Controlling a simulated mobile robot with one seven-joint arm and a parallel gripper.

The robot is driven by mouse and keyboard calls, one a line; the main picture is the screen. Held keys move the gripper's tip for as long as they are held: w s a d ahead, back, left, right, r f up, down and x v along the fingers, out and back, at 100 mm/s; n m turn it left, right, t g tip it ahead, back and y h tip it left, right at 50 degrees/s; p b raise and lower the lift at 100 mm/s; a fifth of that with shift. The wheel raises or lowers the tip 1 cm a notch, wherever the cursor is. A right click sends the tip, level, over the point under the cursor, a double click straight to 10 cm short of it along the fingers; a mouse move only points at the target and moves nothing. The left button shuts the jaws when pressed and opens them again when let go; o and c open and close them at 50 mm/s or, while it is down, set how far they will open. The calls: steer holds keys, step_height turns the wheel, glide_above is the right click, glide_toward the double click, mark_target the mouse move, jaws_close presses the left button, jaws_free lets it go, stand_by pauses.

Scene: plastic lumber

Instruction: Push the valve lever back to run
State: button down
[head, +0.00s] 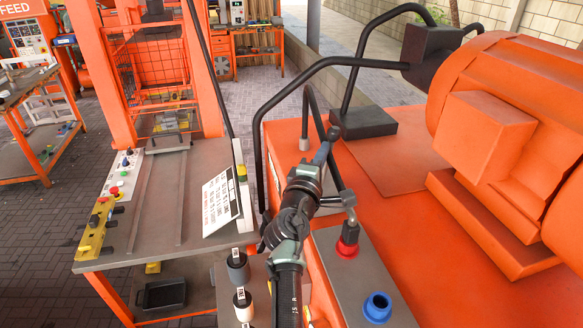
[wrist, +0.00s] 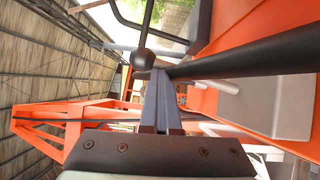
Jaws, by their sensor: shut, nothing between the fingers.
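The valve lever is a black rod (head: 338,178) with a round black knob (head: 333,133) on its upper end. It rises from the grey fitting above a red collar on the orange machine. My gripper (head: 323,152) is shut and empty, its blue-grey fingertips right beside the rod just below the knob. In the wrist view the knob (wrist: 144,60) sits just beyond the fingertips (wrist: 158,80), and the thick black rod (wrist: 240,62) runs off to the right. The tips appear to meet the rod, but I cannot tell whether they touch. My gripper hides part of the lever's surroundings.
A red collar (head: 347,247) and a blue port (head: 378,306) sit on a grey plate (head: 332,262). Black hoses (head: 262,140) arch close behind my gripper. A large orange motor (head: 510,105) stands at right. A white sign (head: 221,203) and small labelled knobs (head: 237,266) are at left.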

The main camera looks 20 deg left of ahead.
steer(key=shift+w+d+r+b, duration=0.1)
steer(key=shift+w+d+b, duration=0.3)
steer(key=shift+w+d, duration=0.55)
steer(key=shift+s+d, duration=0.1)
steer(key=shift+d, duration=0.1)
